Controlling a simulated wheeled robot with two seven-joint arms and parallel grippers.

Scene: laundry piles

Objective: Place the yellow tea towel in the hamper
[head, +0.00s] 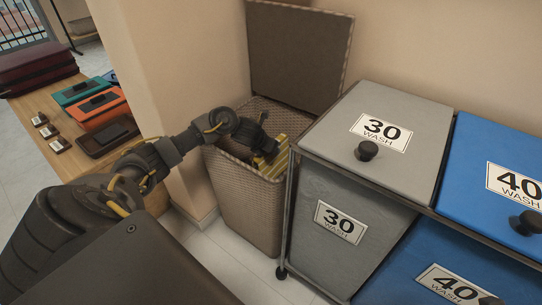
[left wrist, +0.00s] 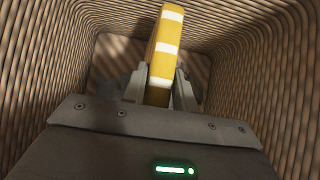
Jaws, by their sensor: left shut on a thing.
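The yellow tea towel (left wrist: 165,50) has white stripes and looks folded into a thick strip. My left gripper (left wrist: 161,88) is shut on it, with one finger on each side. In the head view the towel (head: 272,163) shows at the mouth of the hamper, partly hidden by my left gripper (head: 266,145). The hamper (head: 245,201) is a tall woven beige basket with its lid open and leaning up against the wall. In the left wrist view the woven hamper walls (left wrist: 45,75) surround the gripper and towel. My right gripper is in neither view.
A sorter with a grey bin (head: 335,222) marked 30 WASH and blue bins (head: 466,190) marked 40 WASH stands right beside the hamper. A wall corner (head: 165,90) is to its left. A wooden table (head: 62,130) holds orange, teal and dark items.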

